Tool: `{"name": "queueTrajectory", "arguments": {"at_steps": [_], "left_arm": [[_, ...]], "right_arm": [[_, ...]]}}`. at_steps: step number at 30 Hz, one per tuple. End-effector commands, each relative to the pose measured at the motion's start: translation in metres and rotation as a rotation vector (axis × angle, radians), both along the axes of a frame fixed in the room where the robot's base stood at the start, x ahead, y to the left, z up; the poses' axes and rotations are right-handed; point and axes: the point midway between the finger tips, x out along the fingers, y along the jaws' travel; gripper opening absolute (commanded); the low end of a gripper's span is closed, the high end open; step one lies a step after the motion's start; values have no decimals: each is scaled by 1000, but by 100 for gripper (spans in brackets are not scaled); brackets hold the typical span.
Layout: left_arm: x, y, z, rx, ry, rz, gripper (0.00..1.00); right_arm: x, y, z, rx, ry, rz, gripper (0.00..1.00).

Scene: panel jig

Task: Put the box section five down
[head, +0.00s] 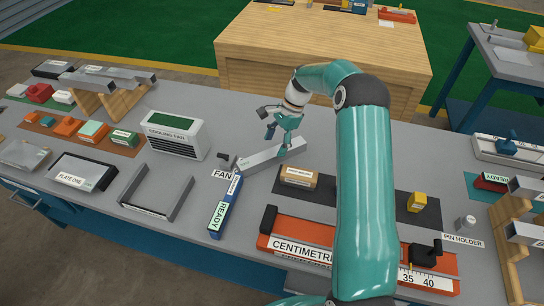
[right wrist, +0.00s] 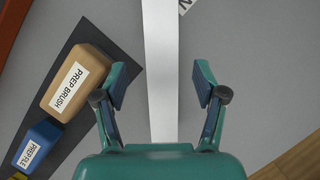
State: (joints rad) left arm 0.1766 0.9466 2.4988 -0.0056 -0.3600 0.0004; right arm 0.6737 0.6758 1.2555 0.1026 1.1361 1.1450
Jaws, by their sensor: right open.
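A plain light grey box section (head: 262,159) lies on the grey bench, slanting up to the right beside the FAN label. No number shows on it, so I cannot tell whether it is section five. My right gripper (head: 283,134) is over its far right end, fingers pointing down. In the right wrist view, the section (right wrist: 160,40) runs between the two open fingers (right wrist: 160,84), with a gap on each side. The gripper appears apart from it. My left gripper is not in view.
A blue READY-labelled block (head: 226,207) stands close to the section's left end, and the cooling fan (head: 173,135) is further left. The prep brush (head: 299,176) lies on a dark mat to the right. The orange centimetre rule (head: 300,248) lies nearer. Bare bench shows behind the section.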

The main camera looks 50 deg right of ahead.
Motion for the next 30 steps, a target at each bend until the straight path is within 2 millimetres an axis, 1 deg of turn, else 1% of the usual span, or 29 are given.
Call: {"name": "queueTrajectory", "arguments": {"at_steps": [5, 9, 13, 18, 29, 30], "left_arm": [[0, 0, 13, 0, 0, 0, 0], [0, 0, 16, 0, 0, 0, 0], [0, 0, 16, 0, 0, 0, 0], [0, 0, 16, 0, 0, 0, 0], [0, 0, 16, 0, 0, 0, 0], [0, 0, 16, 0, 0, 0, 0]], "right_arm": [[1, 3, -24, 4, 5, 0, 71], [4, 9, -40, 2, 3, 0, 71], [5, 10, -45, 0, 0, 0, 71], [4, 10, -45, 0, 0, 0, 71], [4, 10, -45, 0, 1, -1, 11], [4, 10, -45, 0, 1, -1, 4]]}}
